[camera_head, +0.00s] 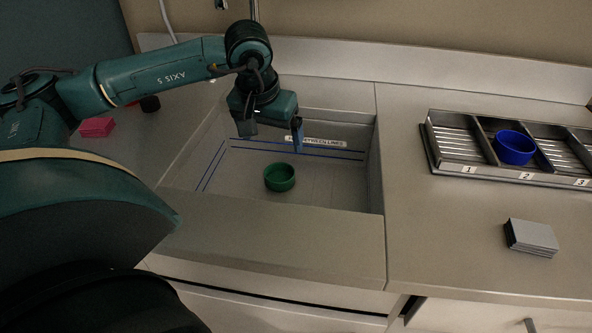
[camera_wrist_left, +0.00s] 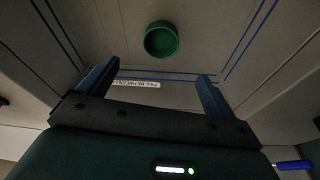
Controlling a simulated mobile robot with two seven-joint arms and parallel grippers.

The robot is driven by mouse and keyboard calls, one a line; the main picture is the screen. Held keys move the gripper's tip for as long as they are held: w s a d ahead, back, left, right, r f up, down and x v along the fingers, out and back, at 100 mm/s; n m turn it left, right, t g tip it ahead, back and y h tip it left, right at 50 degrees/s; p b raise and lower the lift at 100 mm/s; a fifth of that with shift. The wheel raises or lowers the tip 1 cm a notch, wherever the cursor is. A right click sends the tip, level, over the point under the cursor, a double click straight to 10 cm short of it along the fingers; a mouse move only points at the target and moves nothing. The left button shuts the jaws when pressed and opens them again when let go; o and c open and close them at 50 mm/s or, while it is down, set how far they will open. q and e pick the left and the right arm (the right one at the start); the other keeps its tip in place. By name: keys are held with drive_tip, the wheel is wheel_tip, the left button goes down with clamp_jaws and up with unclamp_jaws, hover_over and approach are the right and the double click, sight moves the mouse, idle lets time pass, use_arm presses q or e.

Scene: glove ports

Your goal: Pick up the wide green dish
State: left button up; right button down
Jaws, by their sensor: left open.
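The wide green dish (camera_head: 279,177) stands upright on the floor of the sink basin (camera_head: 330,195), near its middle. In the left wrist view the green dish (camera_wrist_left: 161,39) shows beyond my fingertips, between their lines. My left gripper (camera_head: 270,142) is above the basin, behind and above the dish, pointing down, open and empty. Its two blue-tipped fingers (camera_wrist_left: 153,76) are wide apart in the left wrist view and do not touch the dish. My right gripper is in neither view.
Blue lines and a label (camera_head: 316,141) mark the basin. A grey rack (camera_head: 437,152) with numbered compartments stands at right; a blue bowl (camera_head: 514,147) is in compartment 2. A grey stack (camera_head: 531,237) lies in front of it. A pink block (camera_head: 97,127) lies at left. Basin walls surround the dish.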

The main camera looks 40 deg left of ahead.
use_arm(q)
approach(281, 179)
drive_tip(key=shift+f+b, duration=0.4)
drive_tip(key=shift+f, duration=0.25)
drive_tip(key=shift+x, duration=2.65)
drive_tip(key=shift+w+a+r, duration=0.1)
drive_tip(key=shift+c, duration=0.4)
drive_tip(key=c, duration=1)
